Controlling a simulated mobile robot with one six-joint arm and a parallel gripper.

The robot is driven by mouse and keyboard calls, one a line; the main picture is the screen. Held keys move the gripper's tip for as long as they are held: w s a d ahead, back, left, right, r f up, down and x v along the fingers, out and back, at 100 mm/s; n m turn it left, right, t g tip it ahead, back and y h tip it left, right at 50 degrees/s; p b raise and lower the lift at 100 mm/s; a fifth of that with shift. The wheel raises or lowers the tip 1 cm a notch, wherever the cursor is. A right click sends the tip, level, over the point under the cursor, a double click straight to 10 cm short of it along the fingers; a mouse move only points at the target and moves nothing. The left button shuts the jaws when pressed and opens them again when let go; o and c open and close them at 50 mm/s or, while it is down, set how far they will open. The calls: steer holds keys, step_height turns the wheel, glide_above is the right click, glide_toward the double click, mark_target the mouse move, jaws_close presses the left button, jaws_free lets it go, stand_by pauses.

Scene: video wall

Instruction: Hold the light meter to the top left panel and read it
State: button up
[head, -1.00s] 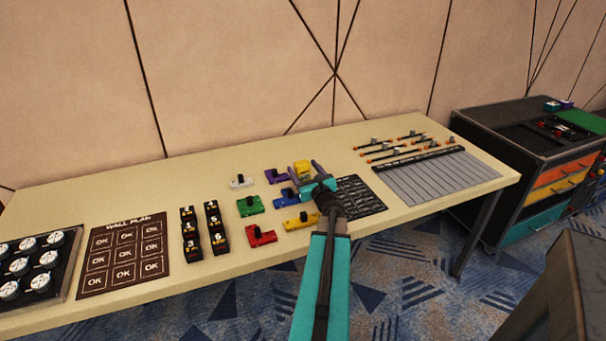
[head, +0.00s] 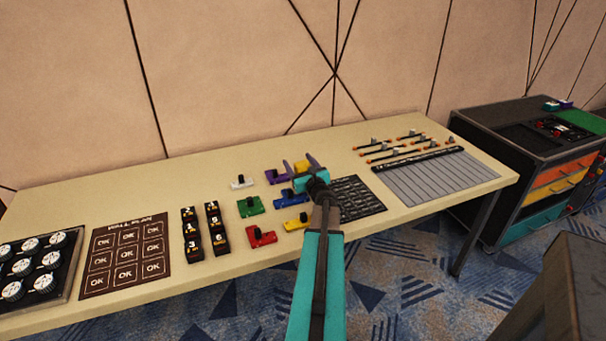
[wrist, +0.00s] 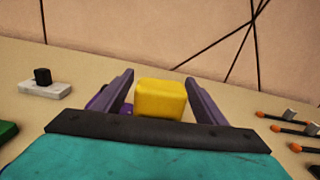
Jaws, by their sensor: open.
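A yellow block (head: 301,167), which may be the light meter, stands upright near the back of the table among the coloured pieces. It also shows in the wrist view (wrist: 160,98), between the two purple fingers. My gripper (head: 299,163) is open, with a finger to each side of the block. In the wrist view I see a gap on both sides of it, at least at its top. My gripper hides the block's lower part in the head view. No wall panels with a picture are in view.
Coloured slider pieces, such as a green one (head: 250,207), lie left of my gripper. A wall plan board (head: 126,255) marked OK and a dial board (head: 40,262) lie farther left. A black grid mat (head: 362,199) and several orange-tipped rods (head: 380,147) are to the right.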

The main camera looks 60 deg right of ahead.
stand_by(0.6)
steer(key=c, duration=1.3)
steer(key=shift+r, duration=0.1)
steer(key=shift+c, duration=0.2)
steer(key=s+a+r+p, duration=0.5)
steer(key=s+a+p, duration=0.3)
steer(key=s+a, duration=0.2)
steer(key=shift+s+p, duration=0.35)
steer(key=shift+s, duration=0.4)
steer(key=shift+s+a+f+p, duration=0.1)
steer(key=shift+s+a+p, duration=0.1)
steer(key=shift+p, duration=0.35)
